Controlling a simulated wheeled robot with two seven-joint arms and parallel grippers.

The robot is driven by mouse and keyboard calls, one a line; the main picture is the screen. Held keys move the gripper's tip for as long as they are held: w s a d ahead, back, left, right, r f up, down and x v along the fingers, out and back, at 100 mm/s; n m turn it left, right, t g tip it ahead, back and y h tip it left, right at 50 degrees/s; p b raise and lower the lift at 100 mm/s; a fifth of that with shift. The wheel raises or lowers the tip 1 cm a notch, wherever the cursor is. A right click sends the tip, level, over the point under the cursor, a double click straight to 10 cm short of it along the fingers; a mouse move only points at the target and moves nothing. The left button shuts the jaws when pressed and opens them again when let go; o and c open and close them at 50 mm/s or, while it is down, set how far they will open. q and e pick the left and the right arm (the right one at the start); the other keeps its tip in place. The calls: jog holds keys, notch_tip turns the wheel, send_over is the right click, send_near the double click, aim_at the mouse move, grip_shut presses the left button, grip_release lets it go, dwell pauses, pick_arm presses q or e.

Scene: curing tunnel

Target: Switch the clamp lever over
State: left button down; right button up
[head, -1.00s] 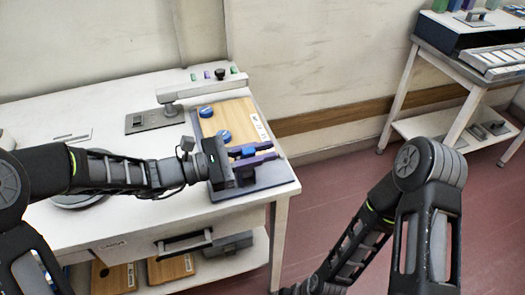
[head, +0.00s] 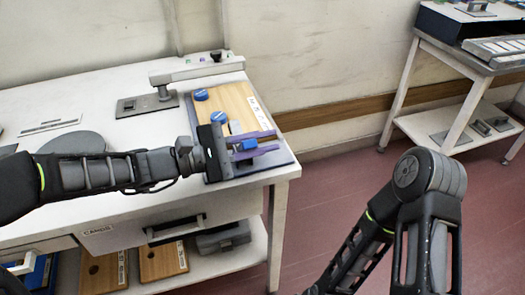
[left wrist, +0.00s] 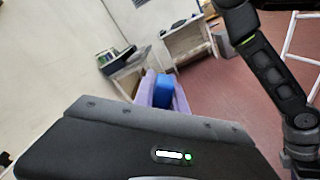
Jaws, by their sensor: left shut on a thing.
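My left gripper (head: 258,144) reaches over the front part of a wooden board (head: 232,98) on the white table. Its two purple fingers point right and are shut on a small blue piece (head: 247,145), which looks like the grip of the clamp lever. The blue piece also shows between the fingers in the left wrist view (left wrist: 163,92). The rest of the lever and its pivot are hidden behind the gripper. Two round blue knobs (head: 219,117) stand on the board just behind the gripper. My right gripper is out of view; only the right arm shows.
A grey beam with a black knob (head: 216,56) stands behind the board, beside a grey base plate (head: 147,104). The white table (head: 95,110) has a lower shelf with wooden boards (head: 164,260). Another table (head: 465,60) stands at far right, with open red floor between.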

pick_arm(q)
jog(key=shift+s+d+f+m+b, duration=0.1)
jog(key=shift+s+f+m+b, duration=0.3)
jog(key=shift+f+m+b, duration=1.4)
jog(key=shift+s+d+r+m+b, duration=0.2)
jog(key=shift+s+m+b, duration=0.45)
jog(key=shift+b, duration=2.7)
jog(key=shift+s+d+f+m+b, duration=0.15)
jog(key=shift+f+m+b, duration=0.6)
jog(key=shift+m+b, duration=1.25)
jog(key=shift+a+n+b, duration=0.1)
jog(key=shift+n+b, duration=0.45)
jog(key=c, duration=1.4)
grip_release()
jog(key=shift+o, duration=0.2)
jog(key=shift+a+r, duration=0.1)
jog(key=p+v, duration=0.1)
jog(key=v, duration=0.6)
jog(key=shift+s+a, duration=0.15)
jog(key=shift+a, duration=0.15)
